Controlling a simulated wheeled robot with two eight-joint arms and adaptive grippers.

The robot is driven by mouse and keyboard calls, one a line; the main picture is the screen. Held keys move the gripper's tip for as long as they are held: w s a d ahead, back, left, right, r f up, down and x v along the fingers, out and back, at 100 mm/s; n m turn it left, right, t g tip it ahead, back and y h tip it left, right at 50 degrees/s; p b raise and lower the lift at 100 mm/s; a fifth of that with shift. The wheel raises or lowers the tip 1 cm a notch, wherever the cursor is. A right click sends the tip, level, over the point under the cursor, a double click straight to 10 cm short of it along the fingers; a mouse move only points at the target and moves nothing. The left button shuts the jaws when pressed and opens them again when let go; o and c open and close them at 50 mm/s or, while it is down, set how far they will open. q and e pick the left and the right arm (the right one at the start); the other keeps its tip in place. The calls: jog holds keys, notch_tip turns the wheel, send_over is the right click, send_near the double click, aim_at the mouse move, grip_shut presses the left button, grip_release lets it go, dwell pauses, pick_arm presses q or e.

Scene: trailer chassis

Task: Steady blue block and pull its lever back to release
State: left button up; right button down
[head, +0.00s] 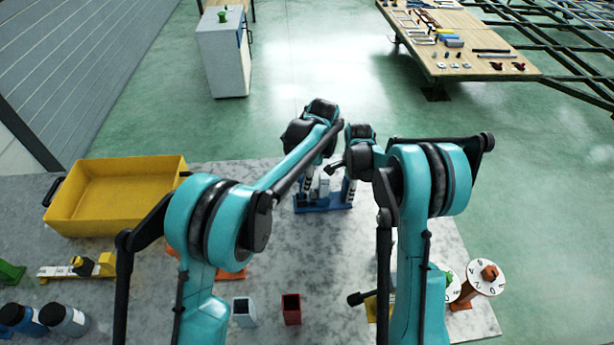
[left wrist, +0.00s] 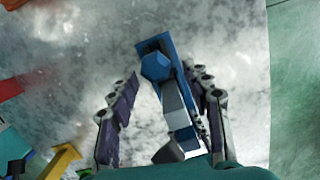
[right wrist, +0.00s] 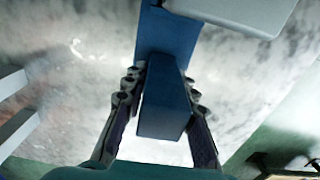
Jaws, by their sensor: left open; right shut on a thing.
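The blue block's base (head: 325,207) lies on the grey table, partly hidden by my arms. In the right wrist view, my right gripper (right wrist: 163,78) is shut on the blue upright part of the block (right wrist: 165,112), one finger on each side. My left gripper (left wrist: 160,73) is open, with its fingers on either side of the fixture and apart. Between them show a blue knob-like end (left wrist: 155,66) and a grey lever-like part (left wrist: 176,108). Whether the left fingers touch anything is unclear.
A yellow bin (head: 115,195) stands at the left of the table. Red (head: 291,309) and grey-blue (head: 244,311) small boxes stand near the front. White dials (head: 482,277) stand at the right. The table around the block is clear.

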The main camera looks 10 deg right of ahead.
jog(key=shift+d, duration=0.1)
pick_arm(q)
notch_tip(320, 180, up, 12)
jog(key=d, duration=0.1)
jog(key=shift+s+d, duration=0.35)
jog(key=shift+s, duration=0.05)
jog(key=shift+f, duration=0.1)
pick_arm(e)
jog(key=c, duration=0.9)
grip_release()
jog(key=shift+r+p, duration=2.4)
jog(key=shift+r, duration=1.65)
pick_arm(q)
notch_tip(320, 180, up, 5)
jog(key=shift+f, duration=0.15)
pick_arm(e)
jog(key=shift+o, duration=0.4)
